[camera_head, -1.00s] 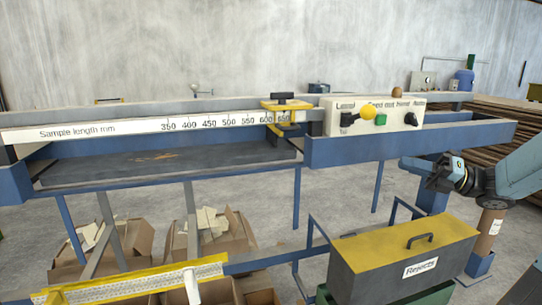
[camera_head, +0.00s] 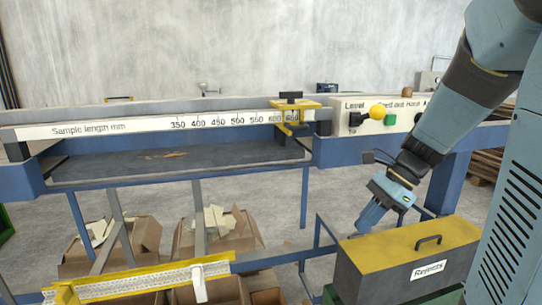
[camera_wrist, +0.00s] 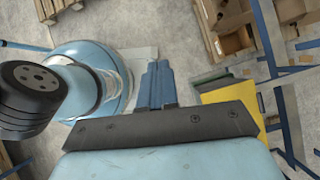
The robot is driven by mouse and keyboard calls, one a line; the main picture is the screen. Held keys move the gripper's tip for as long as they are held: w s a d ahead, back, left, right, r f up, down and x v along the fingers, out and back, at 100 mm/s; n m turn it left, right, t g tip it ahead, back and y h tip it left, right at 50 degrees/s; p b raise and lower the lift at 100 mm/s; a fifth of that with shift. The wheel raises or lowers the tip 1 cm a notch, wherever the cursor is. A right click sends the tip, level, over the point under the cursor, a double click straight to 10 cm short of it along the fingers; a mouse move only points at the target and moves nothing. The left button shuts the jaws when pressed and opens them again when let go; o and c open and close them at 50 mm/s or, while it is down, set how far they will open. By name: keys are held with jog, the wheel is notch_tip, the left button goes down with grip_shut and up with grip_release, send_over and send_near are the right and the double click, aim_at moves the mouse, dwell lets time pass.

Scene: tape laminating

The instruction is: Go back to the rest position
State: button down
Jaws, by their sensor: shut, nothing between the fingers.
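My gripper (camera_head: 367,222) hangs at the end of my arm on the right side of the head view. It points down and left, in front of the blue machine frame and just left of the rejects box. Its fingers are together with nothing between them. In the wrist view the closed blue fingers (camera_wrist: 156,84) show in the middle, above the floor and beside part of my own base.
The grey rejects box (camera_head: 420,262) with a yellow lid stands close to my gripper. The blue laminating machine (camera_head: 180,168) has a sample length scale and a control panel (camera_head: 372,116). Cardboard boxes (camera_head: 120,245) and a yellow rail (camera_head: 140,280) are lower left.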

jog(key=s+d+r+n+t+h, duration=0.2)
jog(key=s+r+n+t+h, duration=0.4)
jog(key=n, duration=1.1)
jog(key=shift+s+d+r+t+h, duration=0.3)
jog(key=shift+s+r, duration=0.9)
jog(key=shift+s, duration=0.25)
jog(key=shift+s, duration=0.1)
